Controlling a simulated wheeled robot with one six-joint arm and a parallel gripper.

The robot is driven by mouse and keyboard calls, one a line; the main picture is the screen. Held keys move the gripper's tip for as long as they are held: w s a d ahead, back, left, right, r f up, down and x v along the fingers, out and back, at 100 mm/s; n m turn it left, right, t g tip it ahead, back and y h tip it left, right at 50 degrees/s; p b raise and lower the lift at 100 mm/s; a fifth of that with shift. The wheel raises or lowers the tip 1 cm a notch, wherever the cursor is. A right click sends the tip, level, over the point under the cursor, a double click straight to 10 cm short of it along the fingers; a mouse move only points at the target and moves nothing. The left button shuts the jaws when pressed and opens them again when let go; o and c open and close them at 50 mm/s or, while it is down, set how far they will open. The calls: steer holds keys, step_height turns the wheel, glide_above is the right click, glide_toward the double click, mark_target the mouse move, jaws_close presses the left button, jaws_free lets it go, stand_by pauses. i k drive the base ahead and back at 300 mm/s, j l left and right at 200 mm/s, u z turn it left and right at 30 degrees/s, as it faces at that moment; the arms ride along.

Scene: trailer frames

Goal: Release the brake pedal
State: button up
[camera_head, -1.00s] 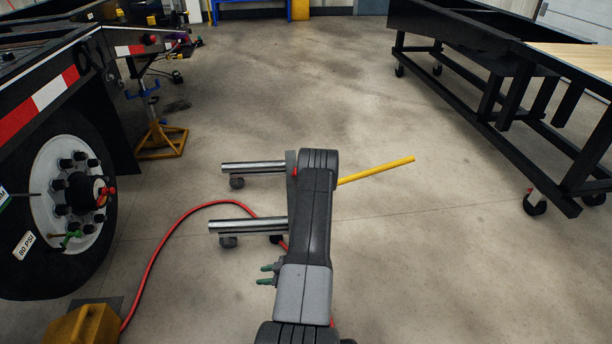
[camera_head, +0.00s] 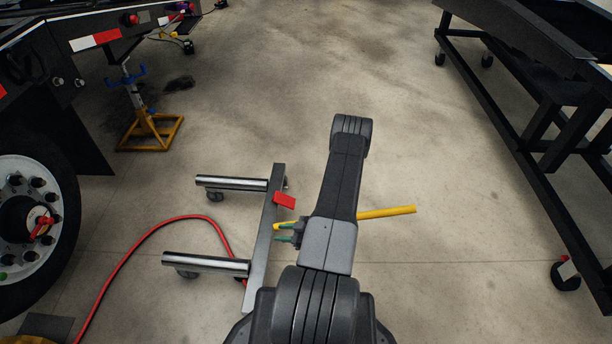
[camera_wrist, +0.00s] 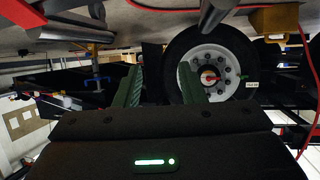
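A low wheel dolly (camera_head: 267,238) with two silver roller bars and small casters stands on the floor in the head view. A small red flat piece (camera_head: 284,200), which looks like the brake pedal, sits on the right side of its grey frame. A yellow bar (camera_head: 385,212) sticks out to the right and passes behind my arm. My gripper (camera_head: 279,233) has green fingers, apart and empty, just below the red piece in the picture; I cannot tell the depth between them.
The trailer wheel (camera_head: 25,223) is at the left, with a yellow jack stand (camera_head: 148,130) beyond it. A red hose (camera_head: 120,262) curves over the floor to the dolly. A black wheeled frame (camera_head: 520,130) stands at the right. The floor between is clear.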

mark_target(280, 198)
steer(key=i+l+u, duration=0.15)
steer(key=i+l, duration=0.25)
steer(key=i+l+u, duration=0.2)
steer(key=i+l, duration=0.2)
steer(key=l, duration=0.3)
